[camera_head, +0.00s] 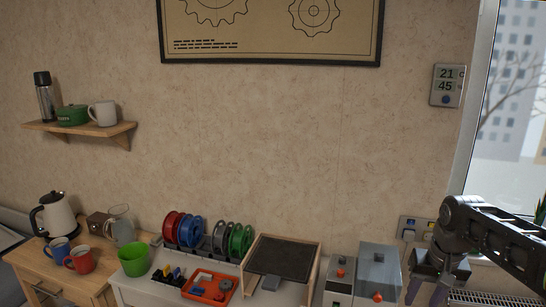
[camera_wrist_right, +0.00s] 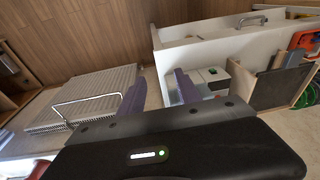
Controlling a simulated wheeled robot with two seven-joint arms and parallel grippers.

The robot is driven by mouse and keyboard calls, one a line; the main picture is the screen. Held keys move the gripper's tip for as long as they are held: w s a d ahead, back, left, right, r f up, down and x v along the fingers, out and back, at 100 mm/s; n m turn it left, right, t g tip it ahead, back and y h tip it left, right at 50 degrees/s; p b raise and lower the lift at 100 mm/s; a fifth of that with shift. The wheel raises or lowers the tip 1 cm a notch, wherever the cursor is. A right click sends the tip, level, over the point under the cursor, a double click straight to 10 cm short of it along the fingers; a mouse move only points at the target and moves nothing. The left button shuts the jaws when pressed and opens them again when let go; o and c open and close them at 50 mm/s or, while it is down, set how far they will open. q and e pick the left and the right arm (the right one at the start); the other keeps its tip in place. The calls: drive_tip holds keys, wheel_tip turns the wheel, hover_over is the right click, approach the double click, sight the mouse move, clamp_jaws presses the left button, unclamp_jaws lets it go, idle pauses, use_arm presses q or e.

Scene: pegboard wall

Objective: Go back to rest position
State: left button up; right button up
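My right gripper (camera_head: 424,292) is at the lower right of the head view, with its arm coming in from the right edge. Its two fingers point down and are apart, with nothing between them. In the right wrist view the gripper (camera_wrist_right: 158,85) also shows its two purple-grey fingers spread and empty. My left gripper and arm are not in either view.
A white cabinet (camera_wrist_right: 195,45) and a radiator (camera_wrist_right: 85,90) lie beyond the right gripper. A grey machine (camera_head: 380,272), a wooden-sided box (camera_head: 283,258), an orange tray (camera_head: 208,288) and spools (camera_head: 187,230) stand to its left. A window (camera_head: 510,100) is behind the arm.

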drive_tip(key=w+a+f+n+t+y, duration=0.1)
drive_tip(key=w+a+f, duration=0.2)
drive_tip(key=f, duration=0.2)
drive_tip(key=w+a+f+t+y, duration=0.1)
drive_tip(key=w+a+f+t, duration=0.1)
drive_tip(key=a+f, duration=0.25)
drive_tip(key=s+a+f+y, duration=0.1)
drive_tip(key=s+a+f, duration=0.1)
drive_tip(key=a+f, duration=0.45)
drive_tip(key=s+a+f, duration=0.3)
drive_tip(key=a+f, duration=0.1)
drive_tip(key=f, duration=0.5)
drive_tip(key=s+a+f+g, duration=0.1)
drive_tip(key=s+a+f, duration=0.2)
drive_tip(key=s, duration=0.5)
drive_tip(key=s+a+f+g, duration=0.2)
drive_tip(key=s+a+f, duration=0.2)
drive_tip(key=s, duration=0.5)
drive_tip(key=s+a+f+g+y, duration=0.1)
drive_tip(key=s+a+f, duration=0.2)
drive_tip(key=s+f, duration=0.4)
drive_tip(key=shift+s+a+f+n, duration=0.2)
drive_tip(key=shift+s+f+n, duration=0.1)
drive_tip(key=shift+s, duration=0.35)
drive_tip(key=shift+d+r, duration=0.1)
